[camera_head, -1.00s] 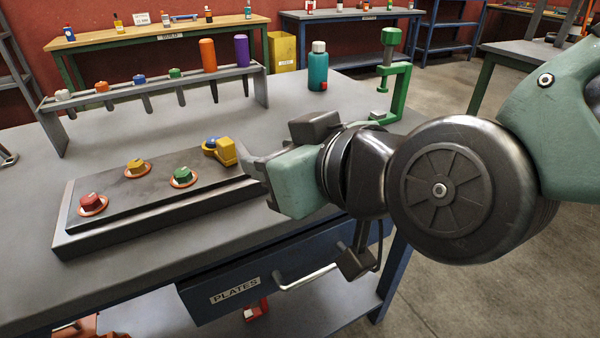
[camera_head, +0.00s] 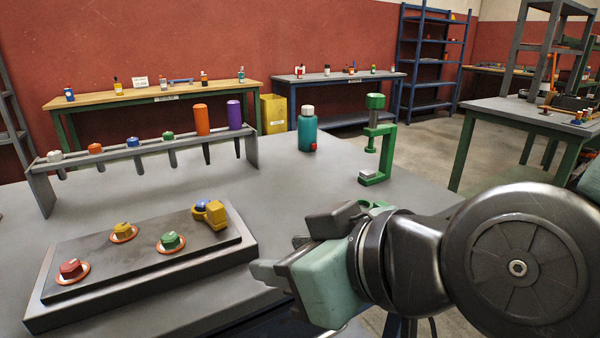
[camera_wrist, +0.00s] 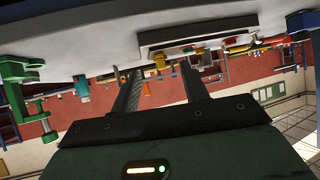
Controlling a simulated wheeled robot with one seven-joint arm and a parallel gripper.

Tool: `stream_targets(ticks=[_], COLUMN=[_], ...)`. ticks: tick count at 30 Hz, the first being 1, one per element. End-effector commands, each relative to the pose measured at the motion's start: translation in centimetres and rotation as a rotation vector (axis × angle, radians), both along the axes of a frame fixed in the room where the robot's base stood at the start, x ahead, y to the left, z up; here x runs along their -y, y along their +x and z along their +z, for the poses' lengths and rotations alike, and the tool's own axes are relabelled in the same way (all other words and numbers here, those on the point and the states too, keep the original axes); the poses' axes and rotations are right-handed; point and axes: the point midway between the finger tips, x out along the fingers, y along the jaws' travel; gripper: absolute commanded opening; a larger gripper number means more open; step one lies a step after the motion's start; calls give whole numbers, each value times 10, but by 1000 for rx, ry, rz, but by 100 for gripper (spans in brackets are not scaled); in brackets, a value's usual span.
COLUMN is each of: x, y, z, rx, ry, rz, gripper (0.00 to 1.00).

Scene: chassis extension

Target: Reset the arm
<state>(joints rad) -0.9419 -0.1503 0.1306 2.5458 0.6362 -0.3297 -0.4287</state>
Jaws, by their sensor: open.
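My gripper (camera_head: 275,262) is at the lower middle of the head view, in front of the right end of the dark board, with its jaws pointing left. It is open and I see nothing between the fingers. In the wrist view its two fingers (camera_wrist: 163,90) stand apart, and the room appears upside down behind them. My arm reaches in from the lower right of the head view. The dark board (camera_head: 100,262) bears a red knob (camera_head: 71,268), a yellow knob (camera_head: 123,230), a green knob (camera_head: 171,240) and a blue knob with a yellow block (camera_head: 213,214).
A grey tool rack (camera_head: 45,190) stands on the grey table (camera_head: 290,185) behind the board. A teal bottle (camera_head: 307,130) and a green clamp (camera_head: 375,150) stand toward the table's far right. Benches line the red wall, with a yellow bin (camera_head: 273,114) between them.

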Motion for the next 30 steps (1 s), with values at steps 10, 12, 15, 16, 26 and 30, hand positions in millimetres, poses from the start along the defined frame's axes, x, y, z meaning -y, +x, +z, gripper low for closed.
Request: stream_targets(ticks=[10,12,15,16,26,30], x=[88,107,136,144,159,158], y=[-35,-42,-51,-54,-60,-60], z=[-93,-102,-110,-112,-50,-14], rx=[-500,-573,-668,-696,-740,-740], ry=[-412,-485,-586,-615,-671,-669], rz=[1,-21,-61,-74,-95,-95], gripper=[45,45,45,45,45,45])
